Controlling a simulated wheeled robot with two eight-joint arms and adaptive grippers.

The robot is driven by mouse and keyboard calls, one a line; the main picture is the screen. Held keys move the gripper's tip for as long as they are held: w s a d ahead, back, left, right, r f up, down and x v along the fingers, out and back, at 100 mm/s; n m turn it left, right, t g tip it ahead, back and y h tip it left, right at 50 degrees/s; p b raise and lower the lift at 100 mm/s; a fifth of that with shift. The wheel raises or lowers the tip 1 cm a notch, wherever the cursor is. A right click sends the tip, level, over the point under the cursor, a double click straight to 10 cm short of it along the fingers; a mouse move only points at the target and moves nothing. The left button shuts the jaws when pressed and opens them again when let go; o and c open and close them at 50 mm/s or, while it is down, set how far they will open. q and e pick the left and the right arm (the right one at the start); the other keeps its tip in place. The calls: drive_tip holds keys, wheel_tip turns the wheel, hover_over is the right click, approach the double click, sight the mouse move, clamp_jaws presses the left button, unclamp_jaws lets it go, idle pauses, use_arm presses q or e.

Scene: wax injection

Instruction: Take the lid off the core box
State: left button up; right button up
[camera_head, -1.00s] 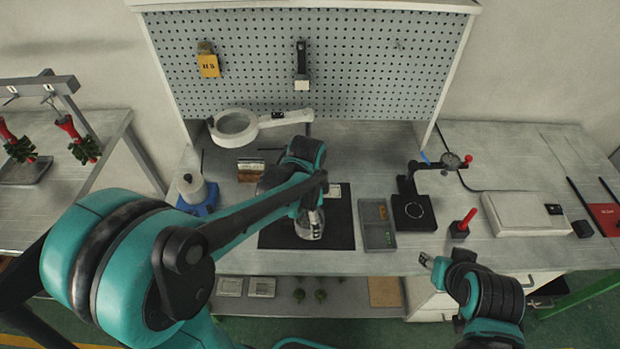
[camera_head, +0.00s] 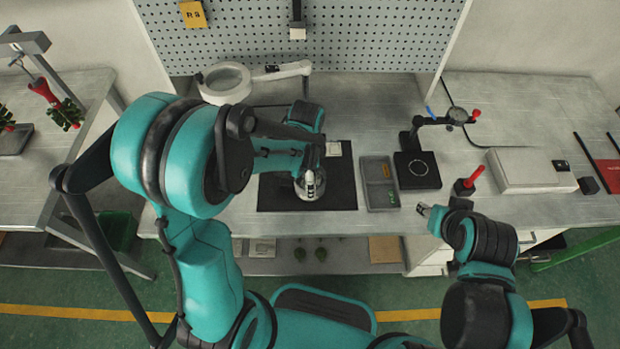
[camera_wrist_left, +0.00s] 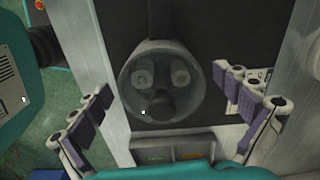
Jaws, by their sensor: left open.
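A round, glassy container (camera_wrist_left: 158,82), seemingly the core box with its lid, stands on the black mat (camera_head: 275,192). In the left wrist view it shows a pale rim, two round pale shapes and a dark knob-like shape inside the ring. I cannot tell where lid and box meet. My left gripper (camera_wrist_left: 168,98) is open above it, one finger to each side, both apart from it. In the head view my left gripper (camera_head: 310,182) partly hides the container. My right gripper (camera_head: 424,210) is near the bench's front edge; its jaws are too small to read.
A grey compartment tray (camera_head: 379,206) with green and orange pieces lies right of the mat. Beyond it are a black gauge stand (camera_head: 417,172), a red-handled tool (camera_head: 474,177) and a white box (camera_head: 532,172). A ring magnifier (camera_head: 225,82) stands behind.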

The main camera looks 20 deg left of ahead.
use_arm(q)
drive_tip(key=shift+r, duration=0.1)
drive_tip(key=c, duration=1.1)
